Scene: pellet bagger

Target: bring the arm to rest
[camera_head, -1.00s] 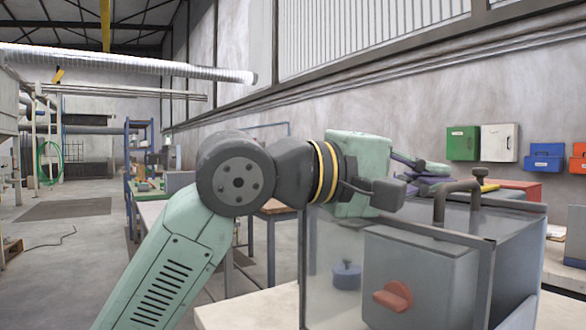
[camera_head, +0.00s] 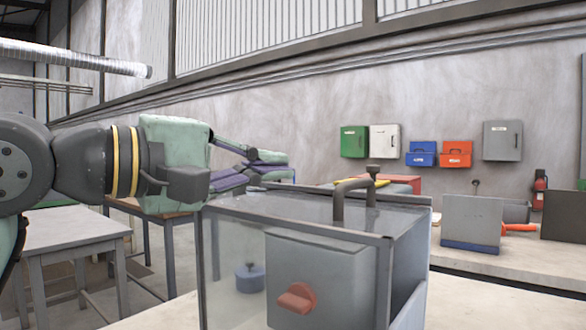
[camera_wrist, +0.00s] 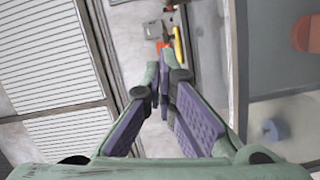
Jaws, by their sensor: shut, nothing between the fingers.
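My gripper (camera_head: 285,165) is shut and empty, held out level to the right, behind and a little above the left part of the glass-fronted machine (camera_head: 235,203). In the wrist view my gripper (camera_wrist: 163,75) shows its two purple-padded fingers meeting at the tips with nothing between them. My arm comes in from the left edge of the head view. The machine holds a grey box (camera_head: 320,265) with a red knob (camera_head: 297,298), and a blue lidded pot (camera_head: 250,278) stands beside that box.
A grey table (camera_head: 65,235) stands at the left. Green (camera_head: 354,141), white (camera_head: 385,141) and grey (camera_head: 502,140) boxes hang on the back wall. A bench (camera_head: 480,262) runs along the right.

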